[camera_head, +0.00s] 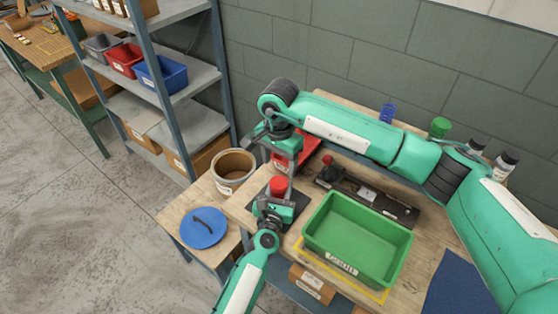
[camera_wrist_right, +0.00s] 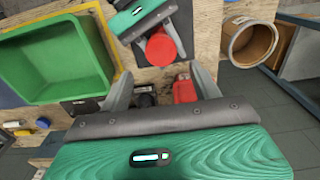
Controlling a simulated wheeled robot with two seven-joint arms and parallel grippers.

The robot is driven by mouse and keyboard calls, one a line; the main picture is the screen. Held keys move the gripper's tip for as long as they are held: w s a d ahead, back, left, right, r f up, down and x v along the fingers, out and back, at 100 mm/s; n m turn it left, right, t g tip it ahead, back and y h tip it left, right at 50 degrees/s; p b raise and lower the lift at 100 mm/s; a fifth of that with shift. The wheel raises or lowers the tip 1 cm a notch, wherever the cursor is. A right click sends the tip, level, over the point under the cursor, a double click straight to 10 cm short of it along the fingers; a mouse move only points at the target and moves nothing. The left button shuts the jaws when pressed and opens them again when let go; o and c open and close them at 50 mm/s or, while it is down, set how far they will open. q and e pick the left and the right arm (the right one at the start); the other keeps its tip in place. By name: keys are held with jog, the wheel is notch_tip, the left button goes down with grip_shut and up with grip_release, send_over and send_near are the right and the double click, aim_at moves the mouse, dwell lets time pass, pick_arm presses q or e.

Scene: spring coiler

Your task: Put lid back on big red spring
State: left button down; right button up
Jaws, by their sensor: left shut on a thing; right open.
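My left gripper (camera_head: 272,203) is shut on a red cylinder (camera_head: 278,186), seen from above over a dark square mat (camera_head: 299,199). I cannot tell whether the cylinder touches the mat or whether it is a coiled spring. It also shows in the right wrist view (camera_wrist_right: 160,48). My right gripper (camera_wrist_right: 160,82) is open and empty; the red cylinder shows beyond its fingers. A round blue disc (camera_head: 201,235) with a dark handle-like piece lies on the low side table, left of my left gripper. It looks like a lid.
An open brown drum (camera_head: 234,162) stands beside the mat. A green bin (camera_head: 370,243) fills the bench front. A dark device (camera_head: 365,190), a red bin (camera_head: 307,148) and a blue spring (camera_head: 387,113) sit behind. My right arm crosses above the bench.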

aim_at(279, 182)
jog(key=shift+f, duration=4)
